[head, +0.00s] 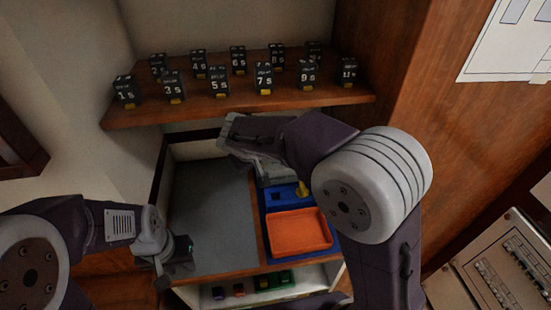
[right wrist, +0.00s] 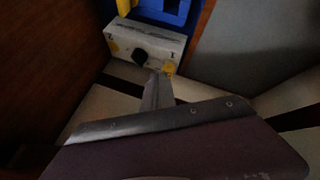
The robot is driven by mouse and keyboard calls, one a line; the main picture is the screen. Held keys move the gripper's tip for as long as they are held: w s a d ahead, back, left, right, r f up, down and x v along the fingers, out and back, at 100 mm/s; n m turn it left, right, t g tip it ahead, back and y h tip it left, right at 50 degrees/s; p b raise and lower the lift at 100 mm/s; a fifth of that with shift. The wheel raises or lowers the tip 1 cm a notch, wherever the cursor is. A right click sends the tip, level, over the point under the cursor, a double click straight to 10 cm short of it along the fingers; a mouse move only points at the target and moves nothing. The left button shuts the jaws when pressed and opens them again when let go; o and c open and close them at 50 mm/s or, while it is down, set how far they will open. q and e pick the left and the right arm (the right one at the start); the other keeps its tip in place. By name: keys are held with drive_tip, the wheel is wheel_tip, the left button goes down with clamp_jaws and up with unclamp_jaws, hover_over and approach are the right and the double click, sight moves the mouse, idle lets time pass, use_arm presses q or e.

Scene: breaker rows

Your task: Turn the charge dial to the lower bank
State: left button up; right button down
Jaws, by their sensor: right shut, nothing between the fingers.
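The charge dial is a black knob (right wrist: 140,56) on a pale box (right wrist: 177,44) in the right wrist view. The box has a yellow mark at each end, with a "1" beside the right one. Which way the knob points is too dark to tell. My right gripper (right wrist: 160,78) is shut and empty, its tips close to the right yellow mark; contact cannot be told. In the head view my right arm covers much of the dial area. My left gripper (head: 178,262) is at the lower left, over the front of the grey surface; its jaw opening is unclear.
A wooden shelf (head: 215,107) carries two rows of numbered black breakers (head: 264,79). Below are a grey panel (head: 212,205), an orange tray (head: 300,232) and a blue holder (head: 282,194) with a yellow piece (head: 302,188). Several small coloured blocks (head: 262,284) sit in the front recess.

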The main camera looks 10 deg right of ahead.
sight(269, 171)
use_arm(q)
drive_tip(key=shift+w+f, duration=0.1)
drive_tip(key=shift+f, duration=0.05)
use_arm(e)
drive_tip(key=x, duration=1)
drive_tip(key=shift+d+f, duration=0.15)
drive_tip(key=shift+f, duration=0.05)
use_arm(q)
drive_tip(key=shift+r+p, duration=0.5)
drive_tip(key=shift+r, duration=0.1)
use_arm(e)
drive_tip(key=shift+w+d+r, duration=0.15)
drive_tip(key=shift+w+d, duration=0.25)
drive_tip(key=shift+d, duration=0.15)
drive_tip(key=shift+w+d+r, duration=0.15)
drive_tip(key=shift+w+d, duration=0.2)
drive_tip(key=shift+d, duration=0.2)
use_arm(q)
drive_tip(key=shift+r, duration=0.15)
use_arm(e)
drive_tip(key=shift+w+d, duration=0.25)
drive_tip(key=shift+d, duration=0.35)
drive_tip(key=shift+f, duration=0.1)
use_arm(q)
drive_tip(key=shift+f+b, duration=0.3)
drive_tip(key=shift+f, duration=0.1)
use_arm(e)
drive_tip(key=shift+w+a+m+h, duration=0.1)
drive_tip(key=shift+w+m+h, duration=0.05)
drive_tip(key=shift+m+h, duration=0.15)
